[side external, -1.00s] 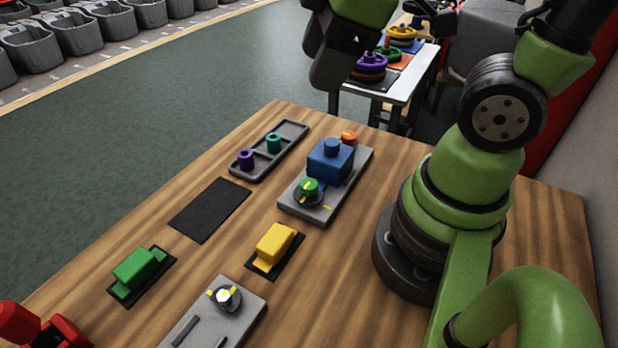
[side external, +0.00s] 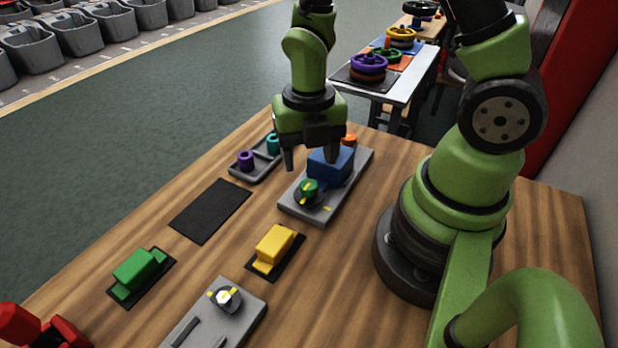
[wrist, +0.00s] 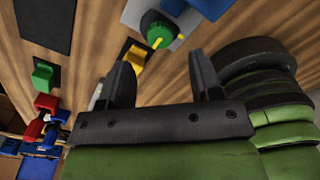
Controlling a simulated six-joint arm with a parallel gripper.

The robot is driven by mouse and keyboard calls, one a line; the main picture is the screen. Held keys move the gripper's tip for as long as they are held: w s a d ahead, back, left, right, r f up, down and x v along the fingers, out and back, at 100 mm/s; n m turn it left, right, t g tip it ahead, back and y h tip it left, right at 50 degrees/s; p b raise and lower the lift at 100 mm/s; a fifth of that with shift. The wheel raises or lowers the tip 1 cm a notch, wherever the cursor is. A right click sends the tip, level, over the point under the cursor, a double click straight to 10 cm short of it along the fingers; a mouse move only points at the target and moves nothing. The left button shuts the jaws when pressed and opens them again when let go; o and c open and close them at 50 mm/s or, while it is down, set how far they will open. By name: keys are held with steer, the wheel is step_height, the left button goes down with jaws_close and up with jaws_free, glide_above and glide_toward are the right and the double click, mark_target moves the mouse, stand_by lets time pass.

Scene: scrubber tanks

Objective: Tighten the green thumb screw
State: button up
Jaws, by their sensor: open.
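The green thumb screw (side external: 308,187) has a yellow pointer on top and stands on a dark round base at the near end of a grey plate (side external: 318,218). A yellow mark lies on the plate beside it. It also shows at the top of the wrist view (wrist: 152,30). A blue block (side external: 331,166) with a knob sits on the same plate, behind the screw. My gripper (side external: 311,160) is open and empty, pointing down over the blue block and the plate's left edge, behind and above the screw. In the wrist view, the gap between my fingers (wrist: 163,78) is empty.
A grey tray (side external: 240,170) with purple and teal cylinders is just left of my gripper. An orange knob (side external: 349,140) is at the plate's far end. A yellow block (side external: 276,243), green block (side external: 137,268), black mat (side external: 210,210) and second grey plate (side external: 240,315) lie nearer.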

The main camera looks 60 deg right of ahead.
mark_target(309, 184)
steer(key=shift+f, duration=2.85)
steer(key=c, duration=0.9)
steer(key=shift+c, duration=0.2)
